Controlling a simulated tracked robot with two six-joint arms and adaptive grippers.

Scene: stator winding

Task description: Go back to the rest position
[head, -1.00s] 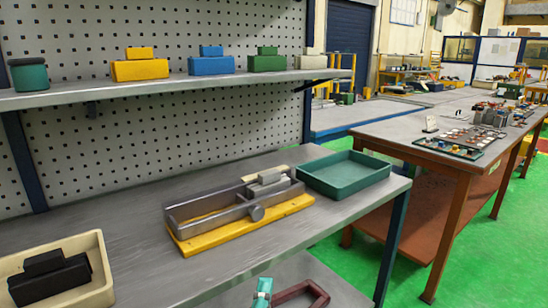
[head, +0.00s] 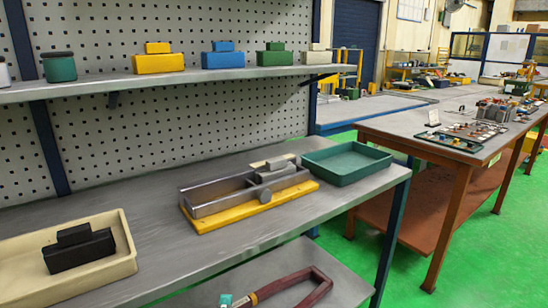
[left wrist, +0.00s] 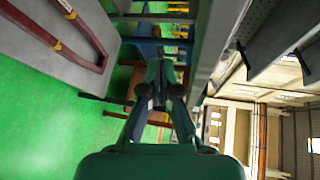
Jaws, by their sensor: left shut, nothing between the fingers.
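My left gripper (head: 226,300) shows only as a small teal and white tip at the bottom edge of the head view. It appears to the left of a maroon bent bar frame (head: 318,285) on the lower shelf. In the left wrist view the green left gripper (left wrist: 160,88) has its fingers together and holds nothing. The maroon frame with yellow bands (left wrist: 48,38) shows there at the upper left, apart from the fingers. Most of the left arm is out of the head view. My right gripper is not seen.
The upper bench carries a cream tray (head: 128,262) with a black block (head: 80,250), a metal fixture on a yellow base (head: 240,217) and a green tray (head: 345,175). The brown table (head: 400,128) stands right, beyond green floor (head: 400,240).

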